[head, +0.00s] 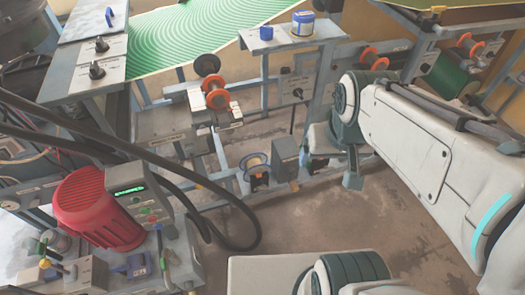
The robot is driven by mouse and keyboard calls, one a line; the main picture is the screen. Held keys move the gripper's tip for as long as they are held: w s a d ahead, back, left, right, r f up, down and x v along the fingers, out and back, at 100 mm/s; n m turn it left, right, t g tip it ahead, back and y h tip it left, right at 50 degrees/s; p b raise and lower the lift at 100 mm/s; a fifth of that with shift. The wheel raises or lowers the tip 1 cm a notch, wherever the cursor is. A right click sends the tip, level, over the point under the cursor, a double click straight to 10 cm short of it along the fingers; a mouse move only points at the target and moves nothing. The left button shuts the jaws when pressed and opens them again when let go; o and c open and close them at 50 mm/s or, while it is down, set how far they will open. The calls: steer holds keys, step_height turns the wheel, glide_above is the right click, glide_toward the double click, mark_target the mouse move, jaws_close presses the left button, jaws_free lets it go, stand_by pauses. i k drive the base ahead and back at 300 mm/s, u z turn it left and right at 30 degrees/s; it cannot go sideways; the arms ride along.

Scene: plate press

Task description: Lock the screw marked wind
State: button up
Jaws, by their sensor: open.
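I cannot pick out the screw marked wind for sure, as the lettering is too small to read. Two black knobs, an upper one (101,44) and a lower one (96,71), stand on a grey labelled panel at the upper left. Another dark knob (298,92) sits on a grey labelled plate in the middle of the frame. My arm reaches in from the right, and its dark green and white joints end near the middle. My gripper cannot be made out; nothing shows in its grasp.
A red ribbed motor (95,208) and a box with a green display (130,195) stand at the lower left. Thick black cables (170,165) cross the left side. Orange-flanged rollers (216,92) and a green patterned sheet (200,35) lie beyond. Bare floor (300,222) lies lower middle.

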mark_target(262, 188)
steer(key=z, duration=1.55)
steer(key=k, duration=0.85)
steer(key=u, duration=0.95)
steer(key=i, duration=0.5)
